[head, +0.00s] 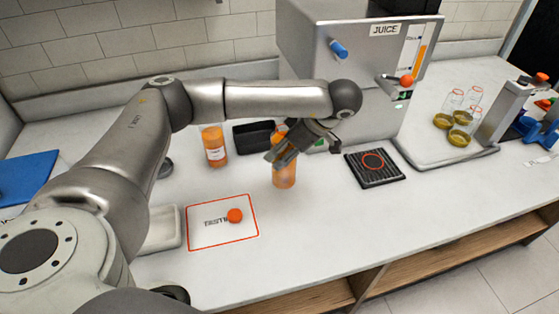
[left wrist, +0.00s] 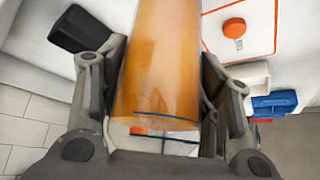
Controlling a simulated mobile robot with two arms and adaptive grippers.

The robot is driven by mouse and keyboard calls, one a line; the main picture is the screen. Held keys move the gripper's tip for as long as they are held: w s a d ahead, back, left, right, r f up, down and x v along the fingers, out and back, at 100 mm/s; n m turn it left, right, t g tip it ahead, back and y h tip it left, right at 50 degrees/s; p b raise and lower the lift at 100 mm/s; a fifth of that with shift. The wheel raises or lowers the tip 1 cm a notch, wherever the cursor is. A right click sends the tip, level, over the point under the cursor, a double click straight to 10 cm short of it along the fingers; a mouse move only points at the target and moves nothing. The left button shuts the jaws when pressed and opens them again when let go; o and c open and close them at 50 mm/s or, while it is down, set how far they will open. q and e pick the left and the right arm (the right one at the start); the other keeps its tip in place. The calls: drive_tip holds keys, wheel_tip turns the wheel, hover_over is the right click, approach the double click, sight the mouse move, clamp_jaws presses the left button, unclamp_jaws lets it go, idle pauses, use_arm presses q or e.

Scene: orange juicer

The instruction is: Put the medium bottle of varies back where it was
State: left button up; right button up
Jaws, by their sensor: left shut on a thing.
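My left gripper (head: 287,150) is shut on a bottle of orange juice (head: 285,176). The bottle looks upright over the counter, in front of the juice machine; I cannot tell whether its base touches. In the left wrist view the bottle (left wrist: 160,75) fills the middle, between the two fingers of my left gripper (left wrist: 158,58). My gripper hides its upper part in the head view. Another orange bottle (head: 214,147) with a white label stands to the left. An orange cap (head: 235,215) lies on a red-edged white mat (head: 205,237); my right gripper does not show.
A black box (head: 254,136) is behind the gripper. Several flasks (head: 459,138) stand on a tray at right. A blue board (head: 27,177) lies far left. The front counter is mostly clear.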

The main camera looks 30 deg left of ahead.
use_arm(q)
drive_tip(key=f, duration=0.1)
drive_tip(key=a+f, duration=0.1)
drive_tip(key=f, duration=0.2)
drive_tip(key=shift+w+a+f, duration=0.25)
drive_tip(key=shift+a+f, duration=0.1)
drive_tip(key=shift+f, duration=0.05)
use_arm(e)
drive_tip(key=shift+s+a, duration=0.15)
use_arm(q)
drive_tip(key=shift+f, duration=0.2)
drive_tip(key=o, duration=1.6)
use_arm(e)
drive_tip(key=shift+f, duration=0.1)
use_arm(q)
drive_tip(key=shift+r, duration=0.1)
